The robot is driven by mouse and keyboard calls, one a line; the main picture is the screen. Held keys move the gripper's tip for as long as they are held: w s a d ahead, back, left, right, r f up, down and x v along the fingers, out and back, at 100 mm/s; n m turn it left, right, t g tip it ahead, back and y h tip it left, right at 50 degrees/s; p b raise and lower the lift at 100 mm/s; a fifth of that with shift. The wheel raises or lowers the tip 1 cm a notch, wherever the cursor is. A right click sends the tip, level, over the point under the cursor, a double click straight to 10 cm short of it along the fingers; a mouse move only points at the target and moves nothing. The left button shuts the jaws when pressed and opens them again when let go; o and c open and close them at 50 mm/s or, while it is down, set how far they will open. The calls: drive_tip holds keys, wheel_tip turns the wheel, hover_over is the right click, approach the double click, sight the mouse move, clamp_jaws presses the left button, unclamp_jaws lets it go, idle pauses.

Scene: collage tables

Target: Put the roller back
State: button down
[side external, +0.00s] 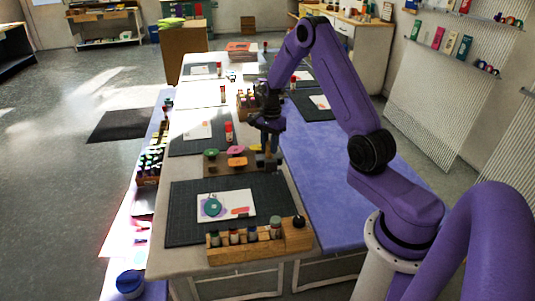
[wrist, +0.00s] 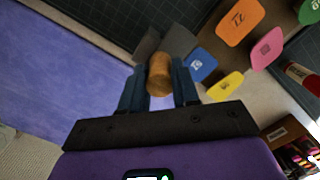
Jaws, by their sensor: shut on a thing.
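In the wrist view, my gripper (wrist: 158,84) has its two blue fingers on either side of a brown wooden cylinder (wrist: 160,72), which looks like the roller's handle. Grey flat-sided parts (wrist: 178,42) show just beyond the cylinder; I cannot tell whether they belong to the roller. In the side external view, my gripper (side external: 267,160) points down near the table's right edge, beside the board with coloured tags. The held thing is too small and dark to make out there.
Coloured tags (side external: 237,150) sit just left of my gripper. Nearer the camera, a dark mat (side external: 185,215) bears a printed card (side external: 227,205). A wooden rack (side external: 235,253) with several bottles stands at the front. A red-and-white tube (side external: 229,132) stands behind. A lower purple surface (side external: 325,190) lies right.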

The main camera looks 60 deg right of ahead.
sight(268, 156)
drive_tip(key=shift+w+d+f, duration=0.2)
drive_tip(key=shift+w+f, duration=0.35)
drive_tip(key=shift+f, duration=1.7)
drive_tip(key=shift+f, duration=0.35)
drive_tip(key=shift+s+f, duration=0.1)
drive_tip(key=shift+f, duration=0.25)
drive_tip(key=c, duration=0.8)
unclamp_jaws()
drive_tip(key=shift+r, duration=0.1)
